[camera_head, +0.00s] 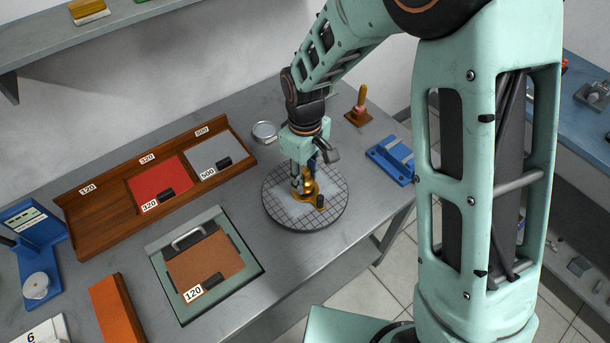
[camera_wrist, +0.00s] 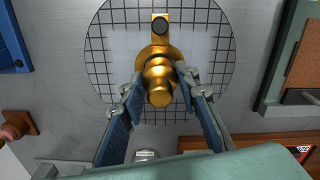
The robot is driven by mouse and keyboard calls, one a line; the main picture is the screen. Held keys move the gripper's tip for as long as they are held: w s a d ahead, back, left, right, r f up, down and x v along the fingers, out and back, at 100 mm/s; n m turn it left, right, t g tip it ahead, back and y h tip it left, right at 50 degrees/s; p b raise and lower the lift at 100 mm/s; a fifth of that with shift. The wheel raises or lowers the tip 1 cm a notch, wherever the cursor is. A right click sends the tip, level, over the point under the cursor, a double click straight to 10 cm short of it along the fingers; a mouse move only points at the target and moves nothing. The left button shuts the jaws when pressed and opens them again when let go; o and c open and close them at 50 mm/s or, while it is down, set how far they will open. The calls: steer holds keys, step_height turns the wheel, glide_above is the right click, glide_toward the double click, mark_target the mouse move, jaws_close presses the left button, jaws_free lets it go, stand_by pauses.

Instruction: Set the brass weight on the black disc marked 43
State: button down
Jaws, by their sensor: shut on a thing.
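The brass weight (camera_head: 310,188) stands on a round plate (camera_head: 279,208) with a dark rim and a pale gridded top. My gripper (camera_head: 303,180) comes down from above and is shut on the brass weight. In the wrist view the two blue fingers of my gripper (camera_wrist: 160,92) hold the knob of the brass weight (camera_wrist: 160,70) from both sides. A brass tab with a small black round piece (camera_wrist: 160,26) sticks out from the base of the weight. I see no number 43 and cannot tell which thing bears it.
A wooden rack (camera_head: 95,213) with labels 120, 320 and 500 holds red and grey sheets. A green plate (camera_head: 247,252) carries a brown sheet marked 120. A blue fixture (camera_head: 392,160), a wooden-based peg (camera_head: 359,108) and a small round dish (camera_head: 264,131) stand near the gridded plate.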

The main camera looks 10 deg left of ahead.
mark_target(305, 171)
steer(key=shift+f, duration=0.15)
stand_by(0.7)
steer(key=c, duration=1.4)
jaws_free()
steer(key=c, duration=0.5)
steer(key=shift+r+p, duration=1.35)
steer(key=shift+r, duration=0.95)
steer(key=shift+o, duration=0.5)
steer(key=shift+f, duration=0.1)
steer(key=o, duration=0.4)
